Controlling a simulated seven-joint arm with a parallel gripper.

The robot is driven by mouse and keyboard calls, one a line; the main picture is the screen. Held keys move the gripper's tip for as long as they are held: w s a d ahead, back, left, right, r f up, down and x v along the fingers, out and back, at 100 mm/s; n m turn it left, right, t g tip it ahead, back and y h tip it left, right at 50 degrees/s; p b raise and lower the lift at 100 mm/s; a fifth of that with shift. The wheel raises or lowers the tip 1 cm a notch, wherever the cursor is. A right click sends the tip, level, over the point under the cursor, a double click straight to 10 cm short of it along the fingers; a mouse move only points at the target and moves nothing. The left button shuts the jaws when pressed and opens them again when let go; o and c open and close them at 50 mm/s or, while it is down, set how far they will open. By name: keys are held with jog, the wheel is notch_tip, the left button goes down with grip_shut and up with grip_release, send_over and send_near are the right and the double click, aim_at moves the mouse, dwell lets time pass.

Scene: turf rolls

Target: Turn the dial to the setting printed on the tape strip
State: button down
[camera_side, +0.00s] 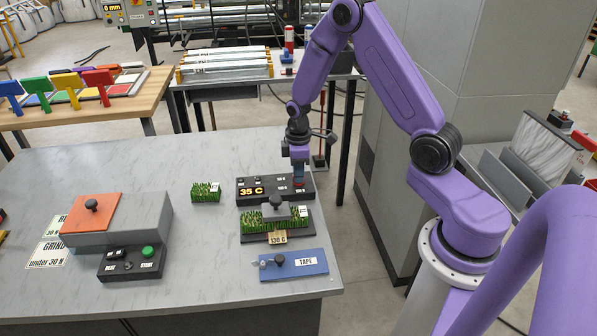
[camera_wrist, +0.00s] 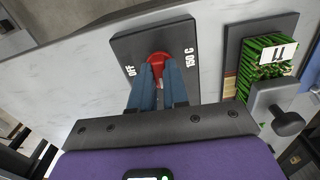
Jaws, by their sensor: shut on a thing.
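The red dial (camera_wrist: 158,60) sits on a black control box (camera_side: 262,201), with "OFF" on one side and what reads as "150 C" on the other. My gripper (camera_wrist: 158,82) is shut on the dial, its two blue fingers around it; the fingers hide most of the dial and any pointer. In the side view my gripper (camera_side: 299,180) comes down from above at the box's right end. A tan tape strip (camera_side: 277,237) printed "130 C" lies at the front edge of the turf press.
A grey block with a knob (camera_side: 275,204) rests on a green turf piece (camera_side: 256,223) just in front of the box. Another turf piece (camera_side: 205,193) and a grey grinder block (camera_side: 150,221) stand left. The table's right edge is close.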

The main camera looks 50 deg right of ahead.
jog(key=n, duration=0.6)
jog(key=shift+w, duration=0.1)
jog(key=shift+n, duration=0.3)
dwell(0.3)
jog(key=c, duration=1.1)
grip_release()
jog(key=shift+r, duration=0.15)
notch_tip(320, 180, up, 17)
jog(key=shift+r, duration=0.1)
jog(key=shift+a, duration=0.1)
